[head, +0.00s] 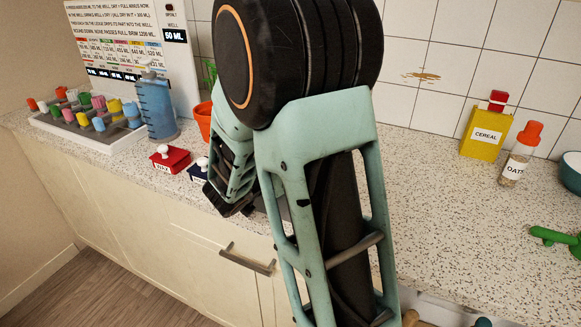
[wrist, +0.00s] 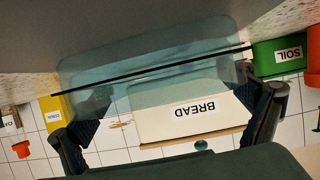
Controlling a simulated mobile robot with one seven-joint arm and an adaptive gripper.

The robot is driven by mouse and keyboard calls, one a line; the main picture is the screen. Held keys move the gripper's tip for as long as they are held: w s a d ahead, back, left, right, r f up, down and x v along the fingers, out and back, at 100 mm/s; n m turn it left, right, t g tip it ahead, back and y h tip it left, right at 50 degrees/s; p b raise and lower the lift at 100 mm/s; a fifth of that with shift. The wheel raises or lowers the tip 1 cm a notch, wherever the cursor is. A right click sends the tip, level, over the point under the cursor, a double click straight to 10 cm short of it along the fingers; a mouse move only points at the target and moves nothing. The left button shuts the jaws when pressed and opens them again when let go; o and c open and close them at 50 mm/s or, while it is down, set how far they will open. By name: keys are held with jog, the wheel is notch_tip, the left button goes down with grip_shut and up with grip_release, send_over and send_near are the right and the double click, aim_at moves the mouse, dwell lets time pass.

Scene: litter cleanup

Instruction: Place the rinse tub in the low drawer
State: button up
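A translucent teal rinse tub (wrist: 150,80) spans the middle of the wrist view, which is upside down, with a thin dark line across it. My gripper (wrist: 172,112) has its two fingers spread wide, one at each end of the tub's lower picture edge, and appears closed on it. A closed cabinet front with a dark handle (head: 248,260) lies below the counter. Part of what looks like an opened drawer (head: 455,311) shows at the bottom edge; most of it is hidden.
The speckled counter (head: 430,185) carries a cereal box (head: 485,133), an oats jar (head: 518,155), a teal bowl (head: 571,172), a blue jug (head: 156,108), a red box (head: 170,159) and a tray of coloured pots (head: 75,138). A bread bin (wrist: 195,117) and soil box (wrist: 278,57) show in the wrist view.

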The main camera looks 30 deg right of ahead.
jog(key=shift+r, duration=0.2)
jog(key=shift+a+r+p, duration=0.15)
jog(key=shift+p, duration=0.25)
jog(key=b+v, duration=0.1)
jog(key=v, duration=1)
jog(key=shift+s+a, duration=0.2)
jog(key=shift+s, duration=0.15)
